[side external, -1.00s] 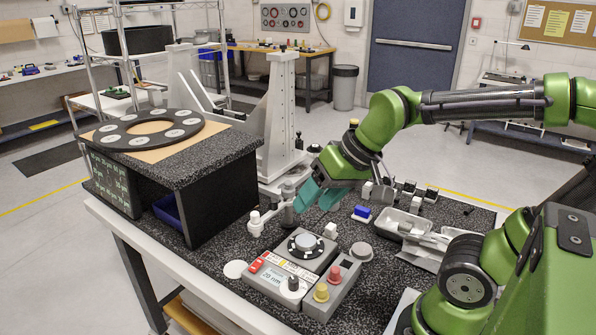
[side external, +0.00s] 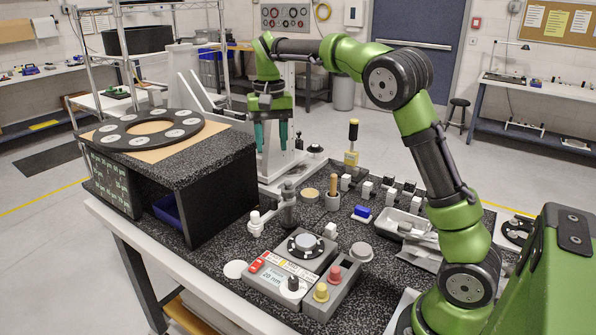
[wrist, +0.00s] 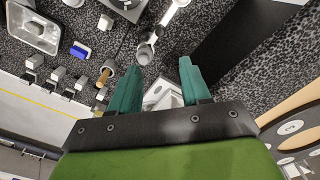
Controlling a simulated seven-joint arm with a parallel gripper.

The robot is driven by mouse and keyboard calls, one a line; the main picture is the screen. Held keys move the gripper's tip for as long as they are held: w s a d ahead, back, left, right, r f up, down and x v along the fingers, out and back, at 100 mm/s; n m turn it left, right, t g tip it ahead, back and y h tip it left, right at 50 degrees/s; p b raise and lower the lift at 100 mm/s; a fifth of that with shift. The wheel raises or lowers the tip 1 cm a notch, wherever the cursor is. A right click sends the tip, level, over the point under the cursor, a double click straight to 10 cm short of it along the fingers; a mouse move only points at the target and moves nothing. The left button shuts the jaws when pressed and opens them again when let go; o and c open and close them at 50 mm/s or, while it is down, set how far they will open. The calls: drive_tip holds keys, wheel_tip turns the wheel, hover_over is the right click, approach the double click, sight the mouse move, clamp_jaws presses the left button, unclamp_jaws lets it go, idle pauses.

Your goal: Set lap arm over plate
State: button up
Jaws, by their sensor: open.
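The likely lap arm is a pale arm (side external: 256,222) reaching left from a grey post (side external: 287,210) on the speckled bench. In the wrist view it runs from the post's top (wrist: 146,50) toward the top edge. The likely plate is a dark-rimmed round disc (side external: 305,243) on the grey control box, partly cut off in the wrist view (wrist: 124,3). The arm's pale end lies left of this disc, not over it. My gripper (side external: 271,148) is open and empty, points down and hangs well above the bench, behind the post; its teal fingers show in the wrist view (wrist: 160,66).
A dark shelf (side external: 215,195) bearing a black ring (side external: 104,138) stands left. A tall pale bracket (side external: 281,165) stands behind my gripper. Small blocks, a wooden-handled tool (side external: 333,190) and a metal tray (side external: 403,222) lie right. A grey button box (side external: 338,285) is in front.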

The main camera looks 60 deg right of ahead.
sight(274, 199)
wheel_tip(274, 199, down, 16)
drive_tip(key=shift+f, duration=0.1)
idle(0.5)
clamp_jaws()
